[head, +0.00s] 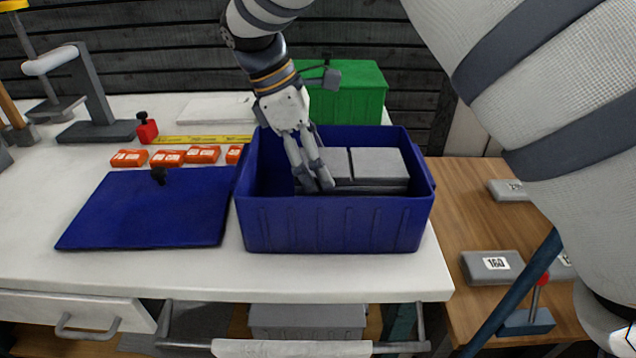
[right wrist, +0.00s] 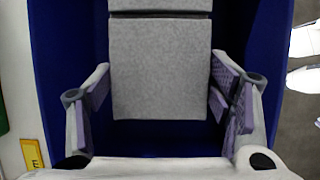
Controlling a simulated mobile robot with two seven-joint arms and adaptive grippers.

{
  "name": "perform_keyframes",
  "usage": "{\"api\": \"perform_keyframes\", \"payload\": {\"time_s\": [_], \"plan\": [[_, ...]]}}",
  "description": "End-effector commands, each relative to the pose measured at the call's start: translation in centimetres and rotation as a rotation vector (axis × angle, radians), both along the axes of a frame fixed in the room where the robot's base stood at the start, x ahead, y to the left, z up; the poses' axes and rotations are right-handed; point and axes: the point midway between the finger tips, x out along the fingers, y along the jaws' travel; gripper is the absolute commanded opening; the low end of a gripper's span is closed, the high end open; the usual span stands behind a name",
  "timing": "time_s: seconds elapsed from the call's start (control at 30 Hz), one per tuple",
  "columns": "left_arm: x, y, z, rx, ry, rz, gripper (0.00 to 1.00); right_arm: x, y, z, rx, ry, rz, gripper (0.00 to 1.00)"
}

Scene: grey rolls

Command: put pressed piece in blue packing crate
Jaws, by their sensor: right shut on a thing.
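The blue packing crate (head: 335,225) stands open on the white table. Grey pieces lie in its right part, one (head: 379,163) at the right and another layer beneath. My right gripper (head: 316,186) reaches down into the crate and is shut on a grey pressed piece (head: 336,162), beside the right-hand one. In the right wrist view, the fingers sit on both sides of the held piece (right wrist: 160,75), inside the blue walls (right wrist: 60,60). The fingers hide part of the piece in the head view. My left gripper is out of view.
A flat blue lid (head: 150,210) lies left of the crate. Several orange boxes (head: 203,154) and a yellow strip (head: 190,139) lie behind it. A green box (head: 345,95) stands behind the crate. Grey blocks, one marked 160 (head: 492,266), lie on the wooden table at the right.

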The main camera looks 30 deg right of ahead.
Motion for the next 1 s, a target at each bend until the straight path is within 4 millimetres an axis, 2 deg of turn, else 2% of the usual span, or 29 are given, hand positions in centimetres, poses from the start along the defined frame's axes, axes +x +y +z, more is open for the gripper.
{"api": "perform_keyframes", "payload": {"time_s": [0.2, 0.27, 0.63, 0.67, 0.73, 1.0], "plan": [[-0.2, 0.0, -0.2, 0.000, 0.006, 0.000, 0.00, -0.1, 0.0, -4.0, -0.001, 0.003, 0.000, 0.41], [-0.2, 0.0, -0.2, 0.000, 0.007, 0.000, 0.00, -0.1, 0.0, -4.7, 0.000, 0.002, 0.001, 0.41], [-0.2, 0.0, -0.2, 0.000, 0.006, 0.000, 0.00, 0.0, 0.0, -5.1, 0.000, -0.001, 0.000, 0.41], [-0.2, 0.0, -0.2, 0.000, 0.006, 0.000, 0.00, 0.0, 0.0, -5.1, 0.000, -0.001, 0.000, 0.77], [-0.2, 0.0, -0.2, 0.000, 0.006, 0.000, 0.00, 0.0, 0.0, -5.1, 0.000, -0.001, 0.000, 0.93], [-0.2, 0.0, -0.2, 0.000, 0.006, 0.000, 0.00, 0.0, 0.0, -5.1, 0.000, -0.001, 0.000, 0.93]]}}
